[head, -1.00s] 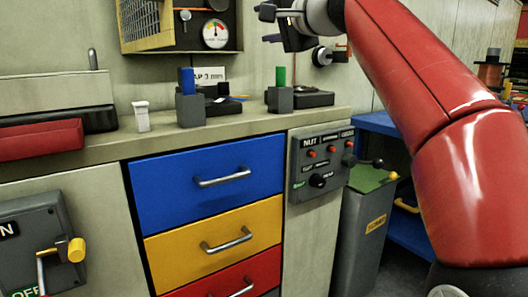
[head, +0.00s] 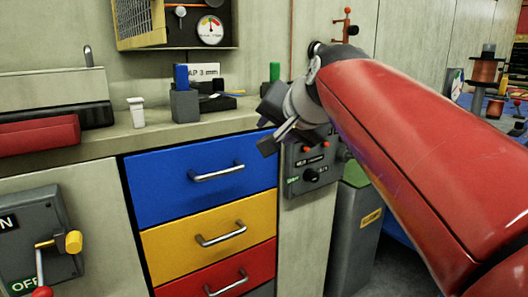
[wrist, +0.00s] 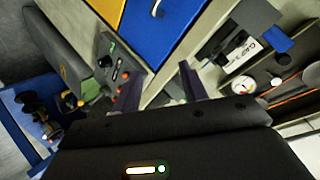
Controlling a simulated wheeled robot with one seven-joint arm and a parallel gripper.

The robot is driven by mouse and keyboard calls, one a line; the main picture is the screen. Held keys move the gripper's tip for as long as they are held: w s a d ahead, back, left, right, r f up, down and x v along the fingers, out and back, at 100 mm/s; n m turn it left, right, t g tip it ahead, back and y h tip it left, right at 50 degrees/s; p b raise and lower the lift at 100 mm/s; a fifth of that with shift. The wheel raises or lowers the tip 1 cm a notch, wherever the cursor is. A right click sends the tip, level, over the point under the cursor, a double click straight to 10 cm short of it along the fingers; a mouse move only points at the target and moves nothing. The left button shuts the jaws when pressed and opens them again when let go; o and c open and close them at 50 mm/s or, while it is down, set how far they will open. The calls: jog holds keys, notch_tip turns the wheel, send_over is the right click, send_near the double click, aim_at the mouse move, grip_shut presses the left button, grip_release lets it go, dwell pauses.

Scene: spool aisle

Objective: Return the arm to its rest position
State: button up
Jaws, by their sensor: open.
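My red arm reaches in from the right in the head view. My gripper (head: 272,126) is open and empty in front of the counter edge, above and left of the grey control panel (head: 312,165). Its dark fingers also show in the wrist view (wrist: 160,82), spread apart with nothing between them. My gripper and wrist hide part of the counter's right end and the top of the control panel. I cannot tell how wide the gap to the counter edge is.
Blue (head: 160,188), yellow (head: 170,240) and red (head: 190,284) drawers are shut. Blocks holding a blue (head: 182,78) and a green piece (head: 274,72) stand on the counter (head: 100,141). A grey bin (head: 355,225) stands at the right, a lever switch box (head: 35,230) at lower left.

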jog(key=s+d+f+n+g+h, duration=0.1)
jog(key=s+d+f+g, duration=0.1)
jog(key=s+d+f, duration=0.2)
jog(key=s+d+f+n+g+h, duration=0.1)
jog(key=s+d+f, duration=0.3)
jog(key=s+f, duration=0.6)
jog(key=s+d+f+n+g+h, duration=0.2)
jog(key=s+d+f, duration=0.2)
jog(key=s+f, duration=0.4)
notch_tip(320, 180, down, 6)
jog(key=shift+d+f+g+p, duration=0.15)
jog(key=shift+d+g+p, duration=0.15)
jog(key=shift+d+p, duration=0.1)
